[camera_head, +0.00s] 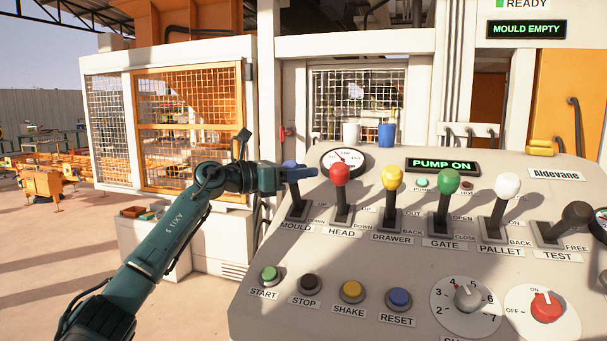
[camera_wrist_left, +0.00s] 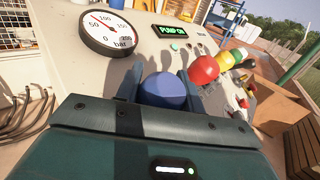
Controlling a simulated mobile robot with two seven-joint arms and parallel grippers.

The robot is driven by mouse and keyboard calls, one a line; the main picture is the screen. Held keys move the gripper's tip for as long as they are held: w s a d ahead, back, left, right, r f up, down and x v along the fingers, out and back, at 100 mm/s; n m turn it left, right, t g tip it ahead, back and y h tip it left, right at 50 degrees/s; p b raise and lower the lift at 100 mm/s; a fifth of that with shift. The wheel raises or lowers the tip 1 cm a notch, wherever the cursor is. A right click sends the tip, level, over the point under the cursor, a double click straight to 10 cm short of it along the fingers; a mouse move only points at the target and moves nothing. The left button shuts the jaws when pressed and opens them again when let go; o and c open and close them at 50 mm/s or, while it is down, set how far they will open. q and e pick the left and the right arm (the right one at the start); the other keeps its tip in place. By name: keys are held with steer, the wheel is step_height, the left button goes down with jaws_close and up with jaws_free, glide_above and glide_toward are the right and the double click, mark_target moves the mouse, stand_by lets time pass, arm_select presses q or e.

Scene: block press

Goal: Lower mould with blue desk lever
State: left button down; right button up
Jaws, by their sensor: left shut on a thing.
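The blue-knobbed lever, labelled MOULD, stands at the left end of the desk's lever row (camera_head: 297,210). My left gripper (camera_head: 296,173) is at its knob, coming in from the left, and is shut on it. In the left wrist view the blue knob (camera_wrist_left: 163,91) sits between the two fingers of my left gripper (camera_wrist_left: 170,95). In the head view the fingers partly hide the knob. The lever's shaft leans slightly in its slot. My right gripper is not in view.
The red HEAD lever (camera_head: 340,174) stands close to the right of the blue one, followed by yellow, green, white and black levers. A pressure gauge (camera_head: 343,159) is just behind. The display (camera_head: 443,166) reads PUMP ON; another (camera_head: 526,29) reads MOULD EMPTY. Buttons line the front.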

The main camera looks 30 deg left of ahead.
arm_select(q)
steer(key=shift+w+f, duration=0.1)
steer(key=shift+f, duration=0.2)
steer(key=c, duration=1.4)
jaws_free()
steer(key=o, duration=0.3)
steer(key=shift+a, duration=0.15)
steer(key=shift+o, duration=1)
steer(key=shift+r, duration=0.1)
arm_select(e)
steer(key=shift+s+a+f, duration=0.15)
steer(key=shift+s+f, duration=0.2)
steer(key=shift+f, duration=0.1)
